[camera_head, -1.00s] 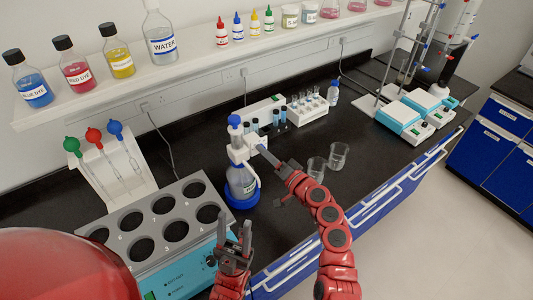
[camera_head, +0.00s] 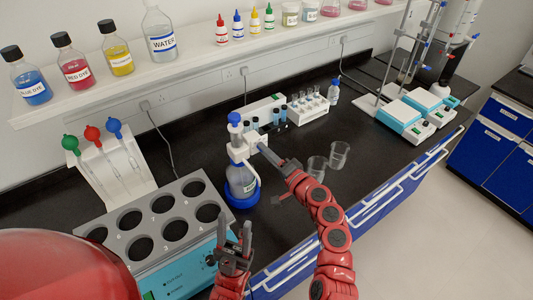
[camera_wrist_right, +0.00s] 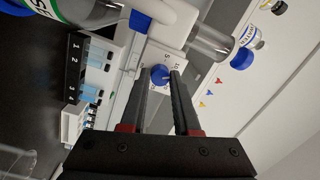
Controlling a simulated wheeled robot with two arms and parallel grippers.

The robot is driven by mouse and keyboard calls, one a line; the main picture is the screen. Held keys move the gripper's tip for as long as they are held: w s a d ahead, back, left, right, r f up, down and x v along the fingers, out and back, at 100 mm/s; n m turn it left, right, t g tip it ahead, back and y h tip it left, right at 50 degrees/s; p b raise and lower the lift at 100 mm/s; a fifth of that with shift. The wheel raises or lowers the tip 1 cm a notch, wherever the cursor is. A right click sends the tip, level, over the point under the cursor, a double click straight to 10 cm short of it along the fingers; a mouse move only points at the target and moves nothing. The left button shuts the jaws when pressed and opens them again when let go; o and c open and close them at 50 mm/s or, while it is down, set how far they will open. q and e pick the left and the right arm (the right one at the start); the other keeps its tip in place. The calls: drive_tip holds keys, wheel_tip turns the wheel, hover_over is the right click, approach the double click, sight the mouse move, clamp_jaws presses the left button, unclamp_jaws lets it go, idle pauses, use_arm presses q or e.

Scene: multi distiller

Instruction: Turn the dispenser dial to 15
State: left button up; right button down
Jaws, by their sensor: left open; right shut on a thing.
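The dispenser (camera_head: 240,180) is a clear bottle with a white head and a blue cap, standing upright in a blue ring base on the black bench. Its dial (camera_wrist_right: 160,74) is a small blue knob on a white plate with printed numbers, seen in the right wrist view; in the head view my gripper hides it. My right gripper (camera_wrist_right: 160,82) is shut on the dial, a fingertip on each side; in the head view it (camera_head: 264,150) reaches the dispenser head from the right. My left gripper (camera_head: 236,243) is open and empty in front of the dispenser, beside the bath's front.
A bath with round holes (camera_head: 155,222) stands left of the dispenser. Two glass beakers (camera_head: 339,153) stand right of my right gripper. A tube rack (camera_head: 305,107) is behind. A shelf (camera_head: 200,53) with bottles runs along the wall.

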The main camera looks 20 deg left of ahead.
drive_tip(key=shift+f+m, duration=0.1)
drive_tip(key=shift+m, duration=2.8)
drive_tip(key=c, duration=0.6)
unclamp_jaws()
drive_tip(key=shift+c, duration=0.2)
drive_tip(key=shift+s, duration=0.1)
drive_tip(key=b+v, duration=0.5)
drive_tip(key=v, duration=1.2)
drive_tip(key=shift+f+b, duration=0.3)
